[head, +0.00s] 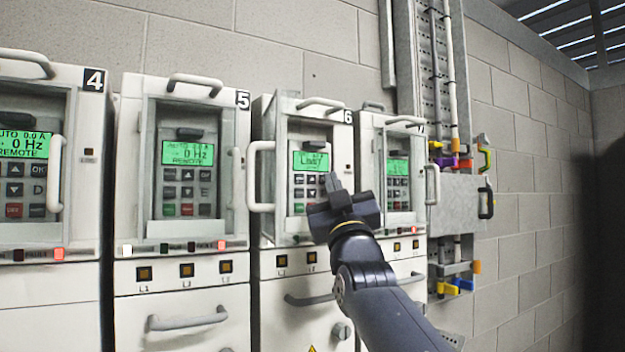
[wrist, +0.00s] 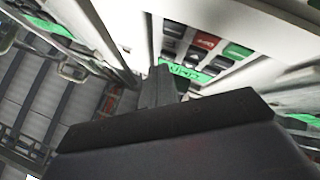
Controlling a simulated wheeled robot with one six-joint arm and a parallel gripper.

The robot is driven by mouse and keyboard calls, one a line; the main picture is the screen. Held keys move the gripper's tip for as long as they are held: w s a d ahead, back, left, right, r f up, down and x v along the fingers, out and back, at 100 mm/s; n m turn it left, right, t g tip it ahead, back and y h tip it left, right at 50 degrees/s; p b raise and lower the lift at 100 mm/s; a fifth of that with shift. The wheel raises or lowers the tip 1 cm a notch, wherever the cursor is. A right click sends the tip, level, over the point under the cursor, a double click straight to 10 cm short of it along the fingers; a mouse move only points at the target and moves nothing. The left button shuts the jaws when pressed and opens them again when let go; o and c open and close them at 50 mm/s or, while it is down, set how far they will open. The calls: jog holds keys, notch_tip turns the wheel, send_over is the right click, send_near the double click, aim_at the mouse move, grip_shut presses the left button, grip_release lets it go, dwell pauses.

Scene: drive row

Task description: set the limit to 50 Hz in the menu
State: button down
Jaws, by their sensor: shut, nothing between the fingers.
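The drive numbered 6 (head: 269,107) has its keypad panel in a recess with a lit green screen (head: 310,161). A word on it looks like "LIMIT", but the small text is hard to read. Grey keys (head: 298,180) with a red and a green one below sit under the screen. My gripper (head: 333,184) is shut and empty, its fingertips in front of the right side of this keypad. In the wrist view the shut fingers (wrist: 158,85) point toward a panel with keys (wrist: 200,45) and a green screen (wrist: 188,72). I cannot tell whether they touch a key.
Drive 5 (head: 130,110) and drive 4 (head: 75,90) stand to the left, and another drive (head: 368,135) to the right. Pale bar handles (head: 255,178) stick out beside the recesses. Coloured padlocks (head: 455,286) hang at the right on a grey rack.

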jog(key=shift+w+a, duration=0.2)
jog(key=shift+w, duration=0.1)
dwell(0.6)
jog(key=shift+s+d, duration=0.1)
jog(key=shift+s, duration=0.05)
jog(key=shift+s+d+b, duration=0.35)
jog(key=shift+s+b, duration=0.1)
jog(key=shift+s, duration=0.05)
jog(key=s+d+b, duration=0.1)
jog(key=s, duration=0.1)
jog(key=s+d+b, duration=0.1)
jog(key=s+b, duration=0.1)
jog(key=shift+d, duration=0.4)
dwell(3.6)
